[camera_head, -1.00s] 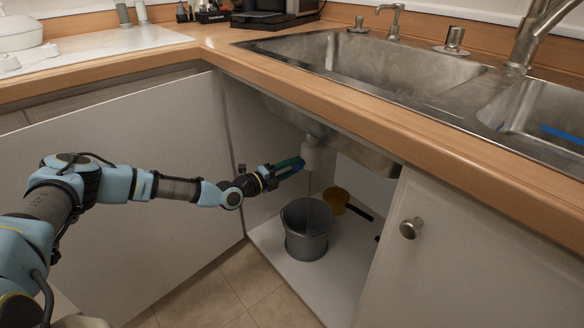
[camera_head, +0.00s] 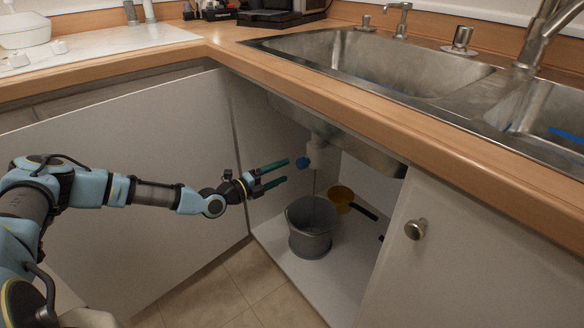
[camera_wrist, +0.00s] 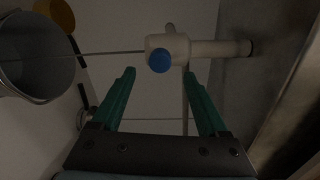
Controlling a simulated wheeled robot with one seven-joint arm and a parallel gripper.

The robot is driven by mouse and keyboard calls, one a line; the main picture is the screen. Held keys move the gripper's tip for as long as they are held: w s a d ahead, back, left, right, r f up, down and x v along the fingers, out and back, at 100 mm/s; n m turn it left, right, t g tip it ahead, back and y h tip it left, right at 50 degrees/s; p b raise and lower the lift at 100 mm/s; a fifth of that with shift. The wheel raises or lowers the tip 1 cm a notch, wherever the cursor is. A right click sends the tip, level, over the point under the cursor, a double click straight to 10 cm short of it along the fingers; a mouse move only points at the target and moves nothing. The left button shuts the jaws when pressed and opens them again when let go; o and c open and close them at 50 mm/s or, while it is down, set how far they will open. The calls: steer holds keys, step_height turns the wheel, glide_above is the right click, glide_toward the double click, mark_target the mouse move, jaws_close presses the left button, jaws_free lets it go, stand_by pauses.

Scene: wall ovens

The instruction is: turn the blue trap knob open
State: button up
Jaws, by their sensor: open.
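The blue trap knob (camera_head: 303,163) is on the white drain trap (camera_head: 322,154) under the sink, inside the open cabinet. In the wrist view the round blue knob (camera_wrist: 159,60) faces the camera on the white pipe (camera_wrist: 215,48). My gripper (camera_head: 287,171) is open and empty, its green fingers pointing at the trap. In the wrist view the gripper (camera_wrist: 158,72) has its fingertips apart, with the knob beyond and roughly midway between them. The head view shows a small gap between the fingertips and the knob.
A grey bucket (camera_head: 310,240) stands on the cabinet floor below the trap. A yellow pan with a dark handle (camera_head: 341,196) is behind it. An open door (camera_head: 130,165) is at the left and another door (camera_head: 400,265) at the right. The counter edge (camera_head: 310,98) overhangs the opening.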

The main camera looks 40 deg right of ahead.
steer(key=shift+w+a, duration=0.1)
steer(key=shift+a, duration=2)
steer(key=shift+r, duration=0.1)
